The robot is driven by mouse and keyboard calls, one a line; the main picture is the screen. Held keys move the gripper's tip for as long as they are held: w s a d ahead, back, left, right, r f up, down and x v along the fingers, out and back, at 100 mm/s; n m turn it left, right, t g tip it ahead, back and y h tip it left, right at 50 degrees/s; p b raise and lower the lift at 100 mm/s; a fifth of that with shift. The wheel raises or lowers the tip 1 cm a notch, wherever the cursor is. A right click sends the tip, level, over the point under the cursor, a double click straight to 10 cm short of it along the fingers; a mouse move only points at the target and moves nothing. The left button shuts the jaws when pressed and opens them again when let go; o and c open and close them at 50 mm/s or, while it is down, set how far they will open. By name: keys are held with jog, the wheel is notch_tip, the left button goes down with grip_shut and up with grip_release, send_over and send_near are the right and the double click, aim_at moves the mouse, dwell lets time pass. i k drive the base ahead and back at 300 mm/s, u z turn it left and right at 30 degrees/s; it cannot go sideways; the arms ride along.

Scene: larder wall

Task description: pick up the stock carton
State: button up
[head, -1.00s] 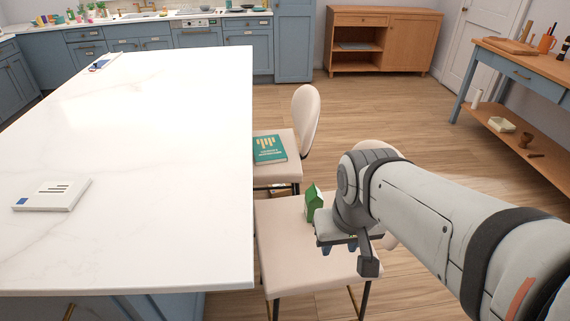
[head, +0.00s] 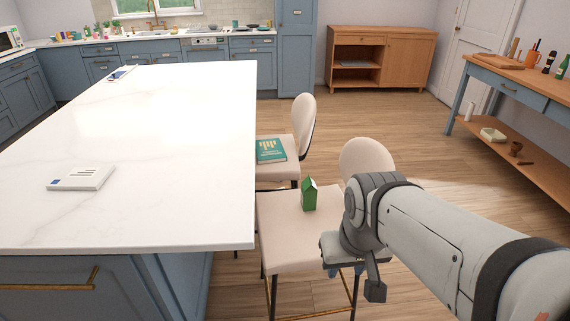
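A small green carton (head: 310,194) with a gabled top stands upright on the seat of the near cream chair (head: 280,238). I take it for the stock carton; no label is readable. My gripper (head: 352,268) hangs at the front right edge of that seat, to the right of and nearer than the carton, apart from it in the picture. Its fingers are mostly hidden behind my wrist, so I cannot tell whether they are open.
A white marble island (head: 170,150) fills the left, with a white book (head: 82,178) on it. A second chair behind holds a teal book (head: 270,150). A wooden workbench (head: 520,75) stands at right. Floor between chairs and workbench is clear.

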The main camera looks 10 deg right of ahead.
aim_at(309, 191)
jog(key=z, duration=0.15)
jog(key=i, duration=0.95)
jog(key=u, duration=0.1)
